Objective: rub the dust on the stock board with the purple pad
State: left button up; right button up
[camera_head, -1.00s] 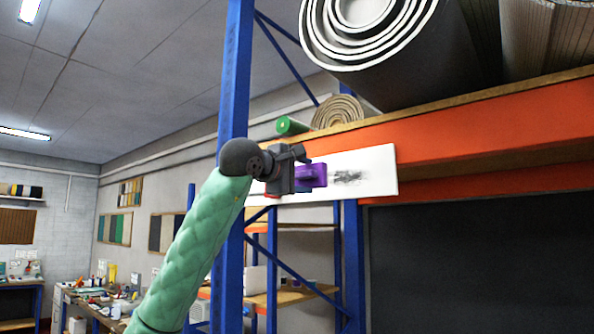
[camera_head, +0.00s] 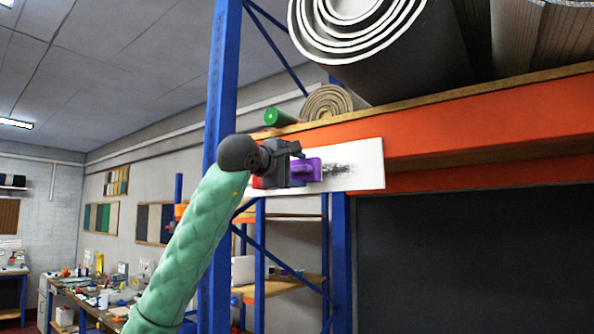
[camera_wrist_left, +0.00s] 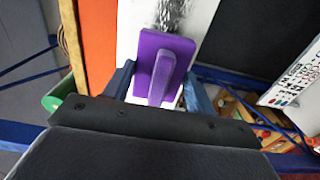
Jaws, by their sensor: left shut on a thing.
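The white stock board (camera_head: 368,172) is fixed along the orange shelf beam. A dark smear of dust (camera_head: 340,170) marks its middle; the dust also shows at the top of the left wrist view (camera_wrist_left: 172,14). My left gripper (camera_head: 297,170) is shut on the handle of the purple pad (camera_head: 313,168) in front of the board. In the left wrist view the pad (camera_wrist_left: 153,60) is between the fingers, next to the dust. I cannot tell whether its face touches the board. The gripper covers the board's left part. My right gripper is not in view.
The orange beam (camera_head: 480,140) and blue rack post (camera_head: 222,90) stand close to my left arm. Rolled rugs (camera_head: 350,40) lie on the shelf above, with a green roll (camera_head: 280,118) at its end. A dark panel (camera_head: 460,260) is below the beam.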

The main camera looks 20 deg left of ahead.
aim_at(316, 169)
pick_arm(q)
jog(key=shift+w+d, duration=0.15)
jog(key=shift+w, duration=0.4)
jog(key=shift+w+d, duration=0.15)
jog(key=shift+w, duration=0.2)
jog(key=shift+d, duration=0.35)
jog(key=shift+s+d+b, duration=0.35)
jog(key=shift+s+d, duration=0.15)
jog(key=shift+d, duration=0.35)
jog(key=shift+s+d, duration=0.2)
jog(key=shift+d, duration=0.2)
jog(key=shift+d+b, duration=0.3)
jog(key=shift+d, duration=0.1)
jog(key=shift+s+d+b, duration=0.2)
jog(key=shift+s+d, duration=0.05)
jog(key=shift+d, duration=0.4)
jog(key=shift+s+d+b, duration=0.2)
jog(key=shift+d, duration=0.45)
jog(key=shift+s+d+b, duration=0.25)
jog(key=shift+d+b, duration=0.05)
jog(key=shift+d, duration=0.5)
jog(key=shift+s+d+b, duration=0.25)
jog(key=shift+d+b, duration=0.05)
jog(key=shift+d, duration=0.45)
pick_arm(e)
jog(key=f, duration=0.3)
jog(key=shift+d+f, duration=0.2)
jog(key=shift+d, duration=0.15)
